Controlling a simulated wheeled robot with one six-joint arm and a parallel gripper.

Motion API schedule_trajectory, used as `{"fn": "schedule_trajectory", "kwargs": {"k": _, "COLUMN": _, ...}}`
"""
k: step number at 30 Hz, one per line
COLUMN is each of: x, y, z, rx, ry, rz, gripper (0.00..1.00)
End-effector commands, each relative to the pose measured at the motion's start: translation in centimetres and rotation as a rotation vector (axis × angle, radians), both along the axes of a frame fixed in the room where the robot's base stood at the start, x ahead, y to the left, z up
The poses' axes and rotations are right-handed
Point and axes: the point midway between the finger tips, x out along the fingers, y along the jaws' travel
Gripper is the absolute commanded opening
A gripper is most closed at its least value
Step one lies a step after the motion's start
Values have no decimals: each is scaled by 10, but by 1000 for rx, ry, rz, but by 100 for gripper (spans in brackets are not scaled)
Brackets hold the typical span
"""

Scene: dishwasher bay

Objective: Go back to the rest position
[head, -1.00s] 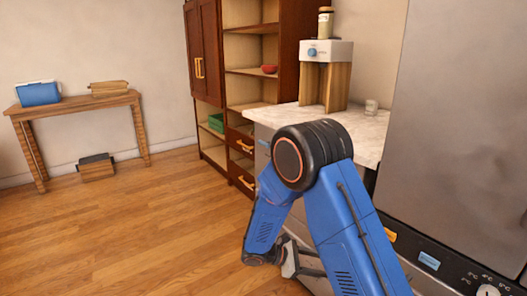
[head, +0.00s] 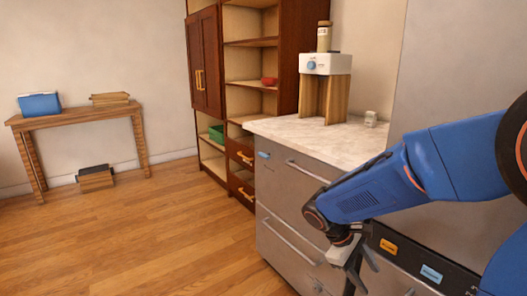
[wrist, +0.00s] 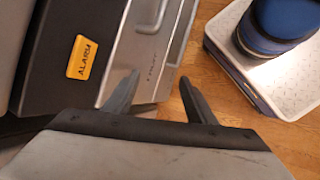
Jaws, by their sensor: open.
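My gripper (head: 358,268) is at the lower right of the head view, at the end of my blue arm, in front of the steel fronts and black panel. In the wrist view my gripper (wrist: 157,88) shows two dark fingers spread apart with nothing between them. Below the fingers' line of sight are a steel drawer front and wooden floor. The fingertips are partly small and dark in the head view.
Steel drawers (head: 285,235) stand under a pale counter (head: 300,135). A black panel (wrist: 75,75) with a yellow ALARM label (wrist: 83,57) is left of the fingers. A wooden table (head: 85,113) stands far left. The floor (head: 150,240) at left is clear.

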Motion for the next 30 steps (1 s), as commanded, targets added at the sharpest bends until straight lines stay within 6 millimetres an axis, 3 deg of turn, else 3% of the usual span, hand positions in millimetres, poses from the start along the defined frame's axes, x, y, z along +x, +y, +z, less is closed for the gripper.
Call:
{"fn": "schedule_trajectory", "kwargs": {"k": 12, "x": -63, "y": -13, "z": 43, "rx": 225, "ry": -220, "rz": -215, "gripper": 50}}
{"fn": "schedule_trajectory", "kwargs": {"k": 30, "x": -142, "y": -8, "z": 85, "rx": 533, "ry": -558, "rz": -480, "gripper": 50}}
